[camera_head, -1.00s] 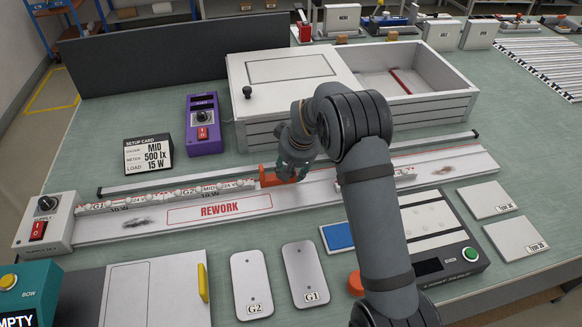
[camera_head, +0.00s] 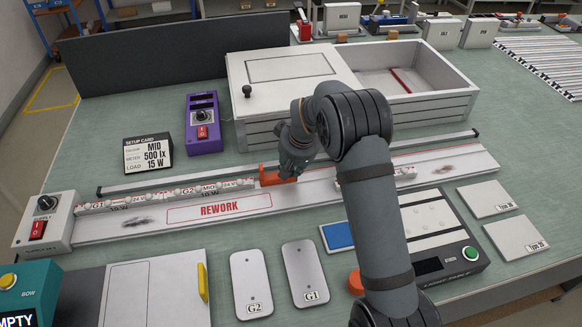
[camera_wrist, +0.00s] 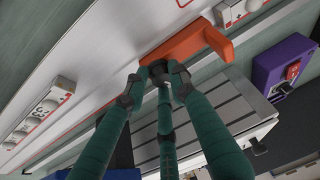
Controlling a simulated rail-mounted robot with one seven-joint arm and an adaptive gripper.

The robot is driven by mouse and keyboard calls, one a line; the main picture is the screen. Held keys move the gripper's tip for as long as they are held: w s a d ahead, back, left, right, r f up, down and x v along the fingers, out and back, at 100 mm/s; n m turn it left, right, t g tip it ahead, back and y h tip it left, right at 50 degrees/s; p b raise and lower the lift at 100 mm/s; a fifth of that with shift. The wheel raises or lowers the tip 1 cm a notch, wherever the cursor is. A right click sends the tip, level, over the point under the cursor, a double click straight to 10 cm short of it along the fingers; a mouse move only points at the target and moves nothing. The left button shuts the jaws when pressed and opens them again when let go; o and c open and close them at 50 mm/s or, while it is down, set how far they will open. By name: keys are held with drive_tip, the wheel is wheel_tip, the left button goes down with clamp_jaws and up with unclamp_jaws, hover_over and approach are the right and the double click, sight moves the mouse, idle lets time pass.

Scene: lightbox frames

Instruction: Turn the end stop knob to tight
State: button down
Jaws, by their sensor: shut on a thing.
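The end stop is an orange block (camera_head: 277,176) on the long white rail, at the right end of the left row of modules. In the wrist view the orange end stop (camera_wrist: 195,45) has a raised lip at its right end. My gripper (camera_head: 293,170) is over its right part. In the wrist view the green fingers of my gripper (camera_wrist: 163,72) close together on a small dark knob (camera_wrist: 158,70) at the block's edge. The fingers hide most of the knob, and any tight mark on it cannot be seen.
Lamp modules (camera_head: 165,192) line the rail left of the end stop, and another module (camera_head: 405,173) sits to the right. A white box (camera_head: 285,95) with an open bin stands behind. A purple meter (camera_head: 203,125) and setup card stand back left.

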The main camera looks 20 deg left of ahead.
drive_tip(key=shift+s+a+f+m+h+b, duration=0.1)
drive_tip(key=shift+s+f+m+h+b, duration=0.25)
drive_tip(key=shift+m+b, duration=0.55)
drive_tip(key=shift+r+m, duration=0.1)
drive_tip(key=shift+m, duration=0.4)
drive_tip(key=c, duration=1.8)
unclamp_jaws()
drive_tip(key=shift+o, duration=1.4)
drive_tip(key=shift+r, duration=0.1)
drive_tip(key=shift+w, duration=0.1)
